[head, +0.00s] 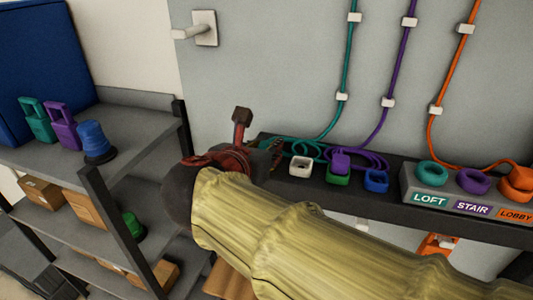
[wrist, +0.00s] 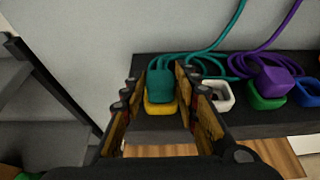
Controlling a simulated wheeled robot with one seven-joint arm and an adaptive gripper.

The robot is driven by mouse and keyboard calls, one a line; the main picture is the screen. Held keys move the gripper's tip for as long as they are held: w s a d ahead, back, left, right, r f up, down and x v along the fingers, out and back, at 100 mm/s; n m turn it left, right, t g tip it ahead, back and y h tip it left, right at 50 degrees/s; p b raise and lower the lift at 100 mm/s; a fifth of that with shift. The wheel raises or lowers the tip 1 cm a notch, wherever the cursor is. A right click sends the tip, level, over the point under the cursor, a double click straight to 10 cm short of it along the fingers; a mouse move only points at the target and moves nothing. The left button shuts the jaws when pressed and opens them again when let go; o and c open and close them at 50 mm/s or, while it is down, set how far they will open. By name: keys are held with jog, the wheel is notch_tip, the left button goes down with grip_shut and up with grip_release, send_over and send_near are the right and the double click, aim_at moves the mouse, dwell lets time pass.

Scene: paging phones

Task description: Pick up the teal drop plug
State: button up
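The teal drop plug (wrist: 161,82) sits on a yellow square holder (wrist: 160,108) on the dark ledge, its teal cord rising from its top right in the wrist view. My gripper (wrist: 160,76) is open, with one finger on each side of the plug. A small gap shows on the left; on the right the finger is very close, and I cannot tell whether it touches. In the head view my gripper (head: 243,150) and arm hide the plug, and only its teal cord (head: 330,125) shows.
To the right on the ledge are a white holder (head: 301,166), a purple plug (head: 341,163) on a green holder, and a blue holder (head: 376,181). A labelled panel (head: 430,185) with coloured rings stands further right. Shelves (head: 130,125) stand left; a wall rises behind.

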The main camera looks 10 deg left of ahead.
jog(key=c, duration=0.6)
jog(key=shift+c, duration=0.5)
jog(key=shift+r, duration=0.1)
jog(key=shift+r, duration=0.5)
notch_tip(320, 180, up, 2)
jog(key=shift+s+r, duration=0.1)
jog(key=shift+r, duration=0.15)
jog(key=s+d+r, duration=0.3)
jog(key=s+r, duration=0.6)
jog(key=s, duration=0.4)
jog(key=shift+s+d+r+b, duration=0.15)
jog(key=shift+s+r+b, duration=0.1)
jog(key=shift+b, duration=0.15)
jog(key=shift+p, duration=0.35)
